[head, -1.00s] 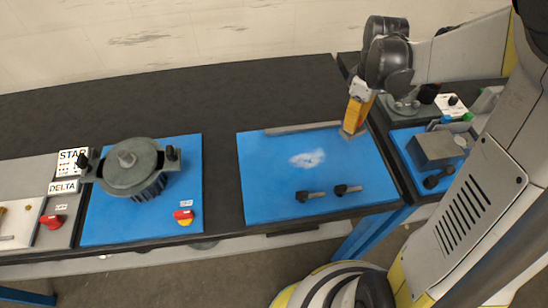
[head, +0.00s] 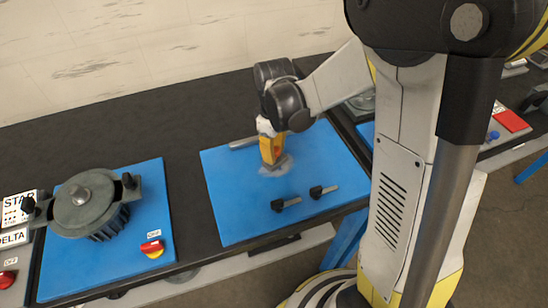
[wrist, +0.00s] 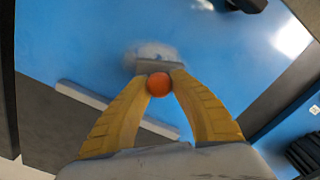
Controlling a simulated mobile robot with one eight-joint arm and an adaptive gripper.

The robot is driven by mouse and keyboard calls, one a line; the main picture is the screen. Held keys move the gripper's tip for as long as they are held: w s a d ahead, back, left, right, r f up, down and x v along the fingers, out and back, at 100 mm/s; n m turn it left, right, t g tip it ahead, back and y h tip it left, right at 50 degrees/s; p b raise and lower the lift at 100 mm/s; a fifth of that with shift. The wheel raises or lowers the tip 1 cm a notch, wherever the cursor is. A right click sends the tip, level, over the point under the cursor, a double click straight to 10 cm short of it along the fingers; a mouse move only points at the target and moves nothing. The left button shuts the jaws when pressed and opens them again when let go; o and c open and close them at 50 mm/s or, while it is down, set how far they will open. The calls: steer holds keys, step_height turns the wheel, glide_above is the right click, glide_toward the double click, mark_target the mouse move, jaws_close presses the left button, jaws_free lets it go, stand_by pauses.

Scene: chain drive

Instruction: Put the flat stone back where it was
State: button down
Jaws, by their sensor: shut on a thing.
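My gripper (head: 273,155), with yellow fingers, is shut on the orange ball-shaped knob (wrist: 159,84) of a grey flat piece, which I take to be the flat stone (wrist: 158,66). In the head view the flat stone (head: 282,165) is under the fingertips, over the blue mat (head: 235,205). A whitish smudge (head: 266,173) on the mat is beside and partly behind it; it also shows in the wrist view (wrist: 150,50). I cannot tell whether the stone touches the mat.
A long grey bar (head: 243,143) lies along the mat's back edge. Two black-handled pieces (head: 287,202) (head: 322,191) lie near its front. At left, a grey round housing (head: 85,200) and a red-yellow switch (head: 152,248) stand on another blue mat.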

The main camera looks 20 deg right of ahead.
steer(key=shift+f, duration=0.65)
steer(key=shift+f, duration=0.2)
steer(key=c, duration=1.3)
jaws_free()
steer(key=shift+o, duration=0.2)
steer(key=shift+r, duration=0.1)
